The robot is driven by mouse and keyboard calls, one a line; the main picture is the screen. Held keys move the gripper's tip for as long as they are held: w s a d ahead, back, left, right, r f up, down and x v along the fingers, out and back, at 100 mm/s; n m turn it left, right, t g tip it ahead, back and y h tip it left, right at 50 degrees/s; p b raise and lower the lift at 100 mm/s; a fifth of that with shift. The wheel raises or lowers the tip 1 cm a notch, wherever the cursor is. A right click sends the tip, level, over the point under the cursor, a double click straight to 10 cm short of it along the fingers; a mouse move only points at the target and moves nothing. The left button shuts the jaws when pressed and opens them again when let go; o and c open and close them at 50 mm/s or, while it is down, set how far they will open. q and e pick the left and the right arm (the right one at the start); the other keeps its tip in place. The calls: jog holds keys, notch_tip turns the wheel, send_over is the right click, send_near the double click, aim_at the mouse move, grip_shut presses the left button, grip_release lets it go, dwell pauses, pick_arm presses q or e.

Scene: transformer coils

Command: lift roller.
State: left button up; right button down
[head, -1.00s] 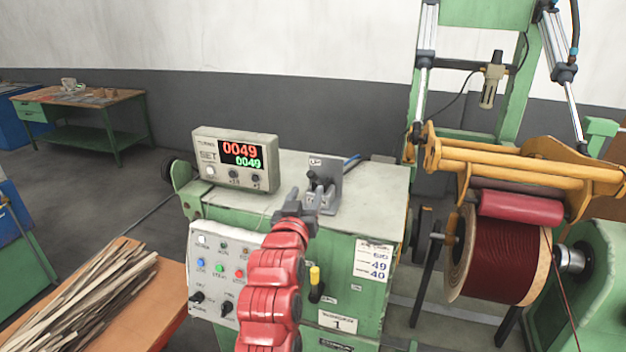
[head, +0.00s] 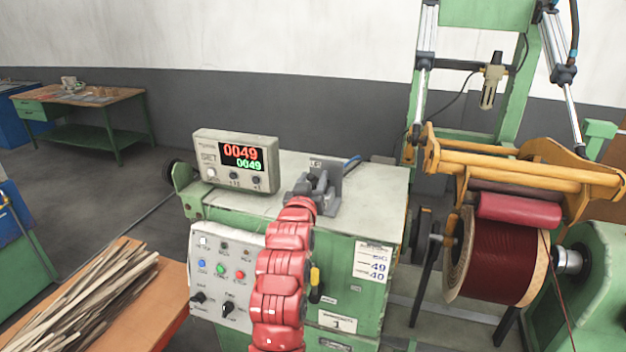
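The red roller (head: 519,209) sits under the orange frame (head: 530,172) at the right. It lies right on top of, or just above, the dark red wound coil (head: 497,258); I cannot tell if they touch. My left gripper (head: 318,184) is at the grey lever bracket (head: 329,187) on top of the green cabinet, at the lever. The gripper and the lever are both grey and overlap, so the finger opening is hidden. My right gripper is out of view.
A counter box (head: 236,160) reading 0049 stands left of the bracket. A button panel (head: 222,275) and a yellow-knobbed lever (head: 315,277) are on the cabinet front. A table with wooden strips (head: 95,300) is at the lower left.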

pick_arm(q)
grip_shut()
dwell(1.2)
